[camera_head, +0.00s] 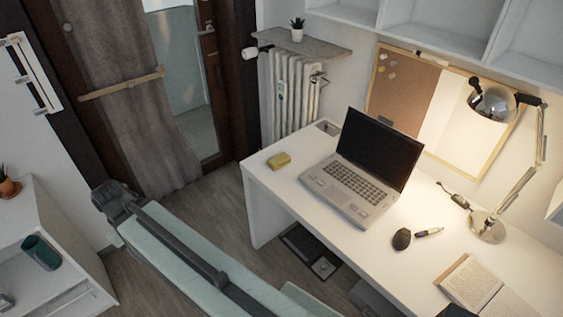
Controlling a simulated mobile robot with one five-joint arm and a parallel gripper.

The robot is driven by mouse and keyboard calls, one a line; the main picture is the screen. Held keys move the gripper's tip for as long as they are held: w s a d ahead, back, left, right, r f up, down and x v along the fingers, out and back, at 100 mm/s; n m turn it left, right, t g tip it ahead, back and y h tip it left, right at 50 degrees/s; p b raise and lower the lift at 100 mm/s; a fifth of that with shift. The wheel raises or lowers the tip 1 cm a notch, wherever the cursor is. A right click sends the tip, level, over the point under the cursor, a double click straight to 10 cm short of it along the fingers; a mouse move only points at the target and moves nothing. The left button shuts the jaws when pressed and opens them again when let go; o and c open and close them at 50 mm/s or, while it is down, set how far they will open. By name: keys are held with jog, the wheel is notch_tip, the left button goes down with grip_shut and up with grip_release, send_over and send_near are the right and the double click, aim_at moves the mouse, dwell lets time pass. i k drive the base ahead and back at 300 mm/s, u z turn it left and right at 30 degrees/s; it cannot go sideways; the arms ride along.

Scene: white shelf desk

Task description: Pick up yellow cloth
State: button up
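The yellow cloth (279,160) is a small folded-looking yellow piece lying flat on the white desk (284,183). It is near the desk's left end, to the left of the open laptop and apart from it. Grey and pale green links that look like my arm cross the lower left of the picture, below and left of the desk. I cannot make out any gripper fingers, and nothing touches the cloth.
The laptop (361,168) stands right of the cloth. A mouse (401,239), a pen (429,232), a lamp (489,226) and an open book (468,285) lie or stand further right. A radiator (292,95) is behind the desk's left end. A low white cabinet (38,225) is at left.

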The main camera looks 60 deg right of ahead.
aim_at(279, 161)
jog(key=z, duration=0.05)
jog(key=i, duration=0.95)
jog(key=u, duration=0.05)
